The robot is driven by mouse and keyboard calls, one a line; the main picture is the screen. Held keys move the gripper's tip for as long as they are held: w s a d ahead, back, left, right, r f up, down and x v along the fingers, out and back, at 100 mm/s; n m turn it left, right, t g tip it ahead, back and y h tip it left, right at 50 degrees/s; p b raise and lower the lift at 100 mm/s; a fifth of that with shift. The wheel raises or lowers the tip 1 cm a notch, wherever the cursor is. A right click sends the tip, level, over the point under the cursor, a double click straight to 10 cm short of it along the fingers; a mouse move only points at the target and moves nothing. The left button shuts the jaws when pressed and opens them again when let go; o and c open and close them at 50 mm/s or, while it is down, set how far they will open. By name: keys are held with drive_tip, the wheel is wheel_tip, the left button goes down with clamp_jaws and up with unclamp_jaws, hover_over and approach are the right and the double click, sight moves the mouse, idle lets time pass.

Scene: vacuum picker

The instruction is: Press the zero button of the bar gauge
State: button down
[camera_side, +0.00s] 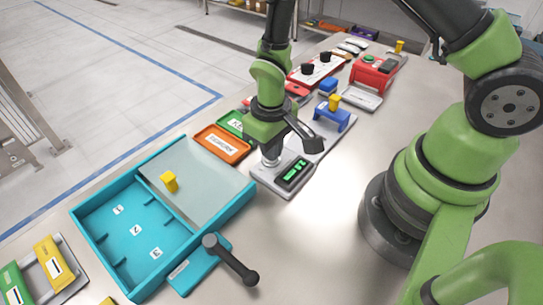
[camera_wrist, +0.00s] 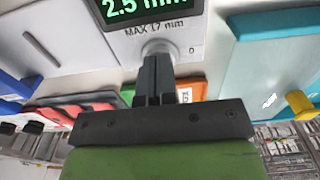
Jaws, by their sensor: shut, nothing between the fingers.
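The bar gauge (camera_side: 268,178) is a pale grey device on the bench with a lit green display (camera_side: 294,173). In the wrist view the gauge (camera_wrist: 120,48) fills the top, and its display (camera_wrist: 150,8) reads 2.5 mm above the print "MAX 17 mm". A round pale zero button (camera_wrist: 160,47) sits beside a printed 0. My gripper (camera_side: 269,150) is over the button end of the gauge, pointing down. In the wrist view my shut, empty fingers (camera_wrist: 156,62) line up with the button and cover part of it. I cannot tell whether they touch it.
A teal box (camera_side: 160,262) with a clear lid and yellow knob (camera_side: 169,182) stands left of the gauge. A black-handled tool (camera_side: 232,262) lies in front. An orange tray (camera_side: 222,143) is close behind my gripper. A blue fixture (camera_side: 332,117) stands behind right. Bench right of the gauge is clear.

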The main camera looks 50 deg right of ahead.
idle(0.3)
drive_tip(key=shift+r, duration=2.9)
drive_tip(key=shift+r, duration=0.15)
drive_tip(key=s+d+r+m+t+y, duration=0.1)
drive_tip(key=s+r+t, duration=0.1)
drive_tip(key=r, duration=0.6)
drive_tip(key=s+d+r+m+t, duration=0.1)
drive_tip(key=s+r+t, duration=0.1)
drive_tip(key=r, duration=0.5)
drive_tip(key=s+r+m+t+y, duration=0.1)
drive_tip(key=s+r+m+t, duration=0.1)
drive_tip(key=s+r, duration=0.5)
drive_tip(key=shift+s+d+r+t, duration=0.2)
drive_tip(key=shift+s+t, duration=0.4)
drive_tip(key=shift+s, duration=0.35)
